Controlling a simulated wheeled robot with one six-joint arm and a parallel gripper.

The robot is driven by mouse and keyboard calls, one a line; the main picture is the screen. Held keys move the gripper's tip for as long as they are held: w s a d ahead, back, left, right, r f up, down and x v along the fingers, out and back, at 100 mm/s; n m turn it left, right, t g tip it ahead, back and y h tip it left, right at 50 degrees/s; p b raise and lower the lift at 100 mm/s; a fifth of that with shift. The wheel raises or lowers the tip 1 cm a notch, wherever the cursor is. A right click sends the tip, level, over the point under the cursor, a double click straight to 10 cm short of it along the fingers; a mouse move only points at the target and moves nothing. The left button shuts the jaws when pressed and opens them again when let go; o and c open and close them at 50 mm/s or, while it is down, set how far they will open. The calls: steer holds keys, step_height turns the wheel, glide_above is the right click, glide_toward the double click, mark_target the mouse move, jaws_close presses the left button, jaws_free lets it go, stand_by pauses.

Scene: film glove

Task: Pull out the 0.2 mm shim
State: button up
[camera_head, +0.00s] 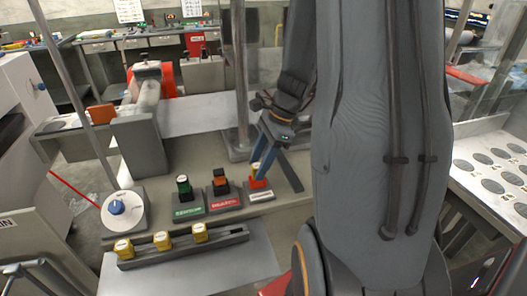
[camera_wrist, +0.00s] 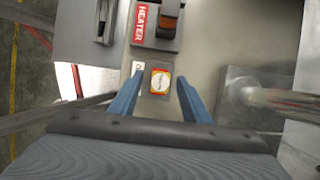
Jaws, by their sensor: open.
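Three yellow blocks with round white tops stand in a dark slotted rail: left (camera_head: 123,248), middle (camera_head: 161,240) and right (camera_head: 200,232). Their markings are too small to read, so I cannot tell which thing is the 0.2 mm shim. My gripper (camera_head: 259,166) is open, away from the rail, over an orange-red block with a yellow-rimmed round white top (camera_head: 257,178). In the wrist view, my gripper (camera_wrist: 160,80) has one blue finger on each side of this block (camera_wrist: 160,82), with gaps between. The block stands by a white label plate (camera_wrist: 138,70).
A red-based switch (camera_head: 222,188) labelled HEATER and a green-based switch (camera_head: 186,192) stand left of the gripper. A metal post (camera_head: 240,80) rises behind. A white dial with a blue knob (camera_head: 118,207) is at left. The rail's right end (camera_head: 235,233) is empty.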

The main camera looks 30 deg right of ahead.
mark_target(257, 166)
steer(key=shift+x, duration=0.85)
steer(key=shift+c, duration=0.3)
jaws_close()
steer(key=shift+r+p, duration=0.55)
steer(key=shift+p, duration=0.25)
steer(key=shift+r+p, duration=2.2)
steer(key=shift+r, duration=0.05)
steer(key=shift+r+p, duration=1.5)
steer(key=shift+p, duration=0.1)
